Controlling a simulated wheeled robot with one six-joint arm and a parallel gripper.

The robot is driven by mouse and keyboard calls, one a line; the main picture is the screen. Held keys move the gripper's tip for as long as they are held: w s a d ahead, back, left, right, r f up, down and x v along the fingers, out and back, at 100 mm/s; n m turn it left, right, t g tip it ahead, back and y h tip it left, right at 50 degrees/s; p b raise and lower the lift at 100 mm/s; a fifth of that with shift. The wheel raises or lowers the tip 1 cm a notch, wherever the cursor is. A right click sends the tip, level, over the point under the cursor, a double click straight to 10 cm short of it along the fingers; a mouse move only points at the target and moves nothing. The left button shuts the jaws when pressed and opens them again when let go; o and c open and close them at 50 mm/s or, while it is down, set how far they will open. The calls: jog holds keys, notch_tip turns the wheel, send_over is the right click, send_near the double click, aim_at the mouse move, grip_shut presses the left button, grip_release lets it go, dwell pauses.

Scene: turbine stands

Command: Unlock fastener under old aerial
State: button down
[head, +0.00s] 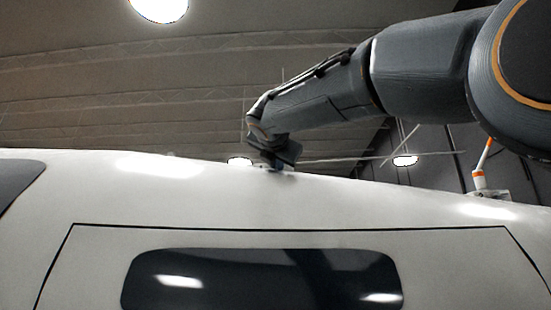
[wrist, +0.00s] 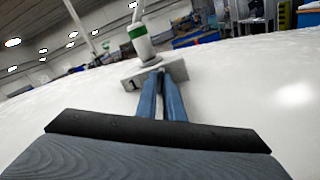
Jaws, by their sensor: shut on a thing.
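A white aerial with a green band (wrist: 139,40) stands on a light grey mount block (wrist: 176,68) marked "1" in the wrist view. My gripper (wrist: 161,76) reaches the near side of this block, its two blue-grey fingers close together at the tips, just below the aerial's foot. It is shut on a small part there, taken as the fastener, which the fingertips hide. In the head view my gripper (head: 274,163) is down at the top of the white roof, and my arm hides most of what is there.
The white curved housing (head: 270,205) fills the lower head view, with a dark window (head: 262,282) in its side. A second aerial with an orange band (head: 480,170) stands on the roof at the right. The roof (wrist: 265,105) right of my gripper is clear.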

jog(key=n+p, duration=0.3)
jog(key=shift+r, duration=0.15)
jog(key=n+p, duration=0.2)
jog(key=p, duration=0.1)
jog(key=shift+n, duration=0.3)
jog(key=c, duration=2.2)
grip_release()
jog(key=shift+o, duration=0.2)
jog(key=shift+s+a+b, duration=0.15)
jog(key=shift+s+b, duration=0.85)
jog(key=shift+s, duration=2.9)
